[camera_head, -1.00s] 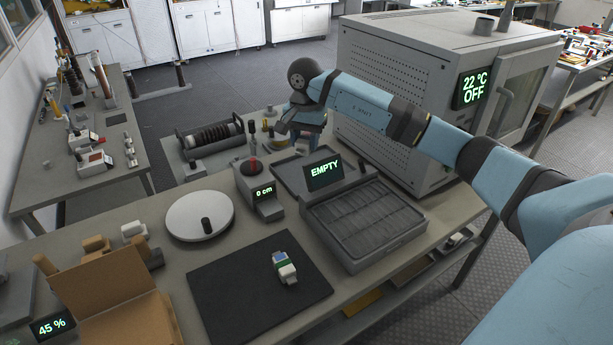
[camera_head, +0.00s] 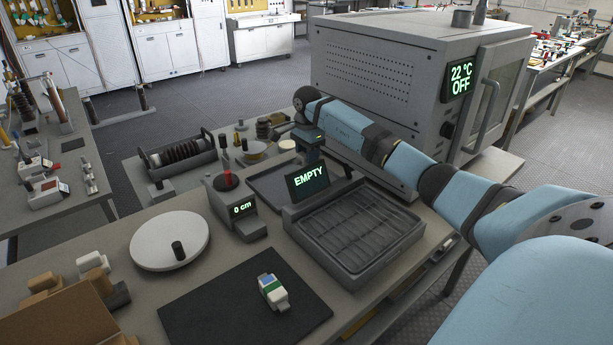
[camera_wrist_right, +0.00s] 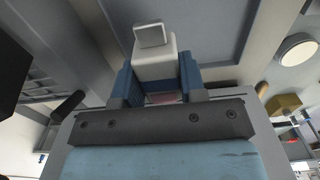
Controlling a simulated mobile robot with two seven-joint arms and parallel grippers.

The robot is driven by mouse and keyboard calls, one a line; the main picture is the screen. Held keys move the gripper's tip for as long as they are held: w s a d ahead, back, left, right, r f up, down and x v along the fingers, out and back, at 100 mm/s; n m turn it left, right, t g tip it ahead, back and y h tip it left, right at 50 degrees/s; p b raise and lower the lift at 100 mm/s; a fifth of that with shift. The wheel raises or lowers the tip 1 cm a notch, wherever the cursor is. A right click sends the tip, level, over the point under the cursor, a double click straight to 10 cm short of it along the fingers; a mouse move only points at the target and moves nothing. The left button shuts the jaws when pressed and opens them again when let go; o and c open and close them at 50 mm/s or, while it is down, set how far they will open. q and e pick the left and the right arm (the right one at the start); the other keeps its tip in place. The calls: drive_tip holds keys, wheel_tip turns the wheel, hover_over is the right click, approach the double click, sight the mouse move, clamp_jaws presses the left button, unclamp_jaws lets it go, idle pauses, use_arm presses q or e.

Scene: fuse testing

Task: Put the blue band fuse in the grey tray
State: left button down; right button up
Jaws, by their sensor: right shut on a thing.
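My right gripper (camera_head: 311,158) points down over the far part of the grey tray (camera_head: 262,194), behind the EMPTY display. In the right wrist view the gripper (camera_wrist_right: 157,82) is shut on a white fuse (camera_wrist_right: 155,55) with a grey end tab; a blue band (camera_wrist_right: 157,86) shows between the blue fingers. The fuse is hidden in the head view. The tray's recessed grey floor fills the upper middle of the wrist view (camera_wrist_right: 205,25); I cannot tell whether the fuse touches it. My left gripper is out of view.
A white fuse with a green band and a blue part (camera_head: 272,292) lies on a black mat (camera_head: 215,310). The EMPTY display (camera_head: 307,182) and a ribbed grey rack (camera_head: 355,228) stand in front of the tray. A large oven (camera_head: 375,80) stands behind right.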

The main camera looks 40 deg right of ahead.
wheel_tip(320, 180, down, 3)
drive_tip(key=shift+r, duration=0.1)
drive_tip(key=shift+f, duration=2.15)
drive_tip(key=shift+f, duration=0.1)
drive_tip(key=o, duration=1.1)
drive_tip(key=shift+c, duration=0.2)
drive_tip(key=shift+r, duration=0.5)
wheel_tip(320, 180, up, 11)
drive_tip(key=shift+r, duration=0.15)
